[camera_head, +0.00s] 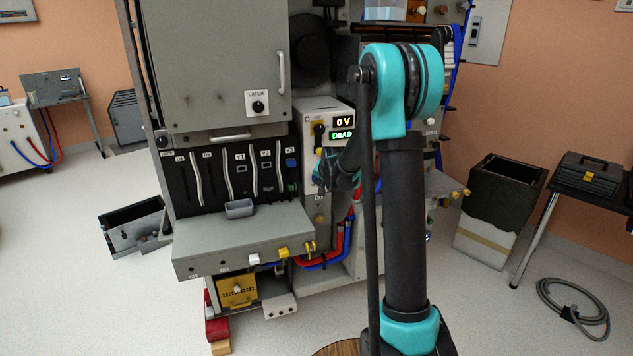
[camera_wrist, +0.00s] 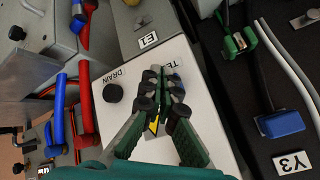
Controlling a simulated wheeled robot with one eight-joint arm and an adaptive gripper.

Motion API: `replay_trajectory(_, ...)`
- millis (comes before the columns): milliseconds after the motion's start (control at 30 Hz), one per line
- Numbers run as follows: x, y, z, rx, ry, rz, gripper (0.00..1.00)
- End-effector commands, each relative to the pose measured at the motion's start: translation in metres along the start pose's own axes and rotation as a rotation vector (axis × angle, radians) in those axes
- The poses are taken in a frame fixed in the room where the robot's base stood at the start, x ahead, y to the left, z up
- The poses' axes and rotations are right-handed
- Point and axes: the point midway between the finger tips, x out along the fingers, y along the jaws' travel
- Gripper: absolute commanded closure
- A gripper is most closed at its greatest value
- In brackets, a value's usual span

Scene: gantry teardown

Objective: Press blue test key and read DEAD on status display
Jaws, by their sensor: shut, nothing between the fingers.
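The status display (camera_head: 342,135) on the white control panel (camera_head: 313,116) reads DEAD in green, with 0 V lit above it. My gripper (camera_head: 325,178) is at the lower part of this panel. In the wrist view my gripper (camera_wrist: 165,80) is shut and empty, its tips over a label (camera_wrist: 174,66) whose visible letters are TE. I cannot tell whether the tips touch the panel. A black DRAIN knob (camera_wrist: 113,92) is beside the fingers.
A blue block (camera_wrist: 283,123) is near the Y3 label (camera_wrist: 291,162). Red and blue hoses (camera_head: 333,251) run below the panel. A grey shelf (camera_head: 240,240) juts out at left. Open floor lies right, with a coiled cable (camera_head: 575,310).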

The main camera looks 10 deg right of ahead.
Motion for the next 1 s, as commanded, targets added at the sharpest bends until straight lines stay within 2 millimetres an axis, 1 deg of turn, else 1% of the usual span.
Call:
replay_trajectory(233,-0.002,0.002,0.001,0.000,0.000,0.000,1.00)
replay_trajectory(800,-0.037,0.027,0.026,0.000,0.000,0.000,1.00)
replay_trajectory(1000,-0.042,0.031,0.030,0.000,0.000,0.000,1.00)
